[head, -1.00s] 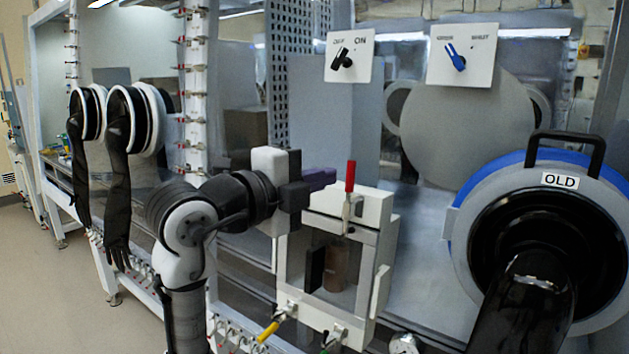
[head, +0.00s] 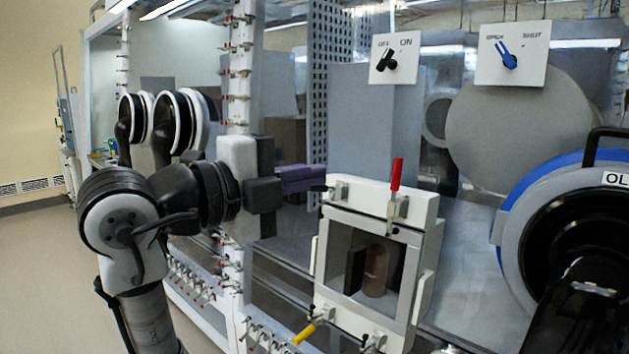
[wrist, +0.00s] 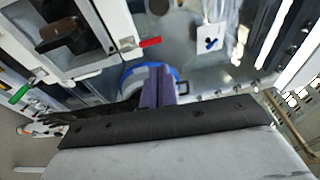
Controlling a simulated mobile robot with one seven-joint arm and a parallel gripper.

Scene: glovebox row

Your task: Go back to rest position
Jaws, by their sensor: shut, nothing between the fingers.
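My gripper (head: 303,178) has purple fingers and is at the middle of the head view, in front of the glovebox panel. It points right, level with the top left corner of the small white box. Its fingers are together with nothing between them. In the wrist view the purple fingers (wrist: 158,86) also lie side by side, with the blue ring of the port behind them. My arm is bent, with its elbow at the left of the head view.
The white-framed box (head: 428,240) with a red handle (head: 396,174) stands just right of my gripper, a brown jar (head: 376,271) inside. A black switch (head: 385,60) and a blue switch (head: 506,54) are above. Floor at left is clear.

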